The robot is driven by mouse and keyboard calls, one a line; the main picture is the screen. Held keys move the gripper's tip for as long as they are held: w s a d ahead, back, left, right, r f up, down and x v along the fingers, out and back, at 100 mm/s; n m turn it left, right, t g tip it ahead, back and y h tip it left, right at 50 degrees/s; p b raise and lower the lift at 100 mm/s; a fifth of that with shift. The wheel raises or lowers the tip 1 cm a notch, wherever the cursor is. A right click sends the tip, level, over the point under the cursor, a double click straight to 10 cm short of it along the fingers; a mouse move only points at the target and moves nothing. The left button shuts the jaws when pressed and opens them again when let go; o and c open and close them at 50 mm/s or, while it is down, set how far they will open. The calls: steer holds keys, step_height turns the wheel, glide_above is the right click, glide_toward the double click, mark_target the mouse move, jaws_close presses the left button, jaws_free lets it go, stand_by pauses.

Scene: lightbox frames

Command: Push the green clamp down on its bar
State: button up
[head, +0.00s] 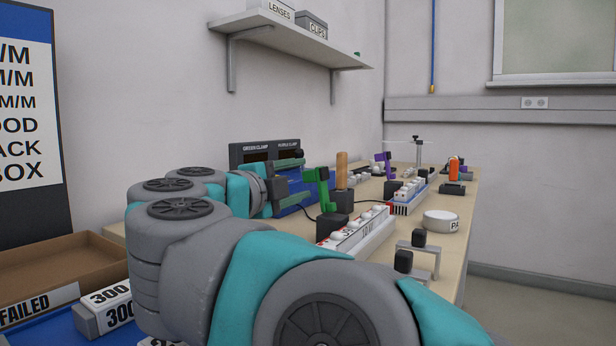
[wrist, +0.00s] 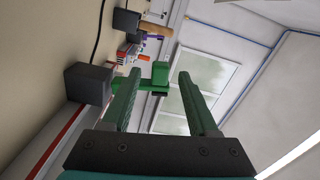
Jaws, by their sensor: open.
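The green clamp (head: 322,188) stands upright on a dark block (head: 332,224) on the bench in the head view. In the wrist view the green clamp (wrist: 160,73) shows ahead, between the lines of my two fingers, with its dark block (wrist: 90,83) at left. My gripper (head: 304,179) is open and empty, its fingers pointing toward the clamp from the left. In the wrist view my gripper (wrist: 158,76) has its green fingers wide apart. I cannot tell whether a finger touches the clamp.
A wooden handle (head: 341,168) stands close behind the green clamp. A white strip (head: 362,234) lies in front. A purple clamp (head: 386,166) is farther back, and a round white puck (head: 440,221) is at right. A dark panel (head: 240,155) labels both clamps. A cardboard tray (head: 62,262) is at left.

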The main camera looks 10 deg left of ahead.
mark_target(306, 179)
steer(key=x, duration=0.4)
steer(key=shift+w+d, duration=0.1)
steer(key=shift+c, duration=0.2)
jaws_close()
steer(key=shift+f, duration=0.1)
stand_by(1.0)
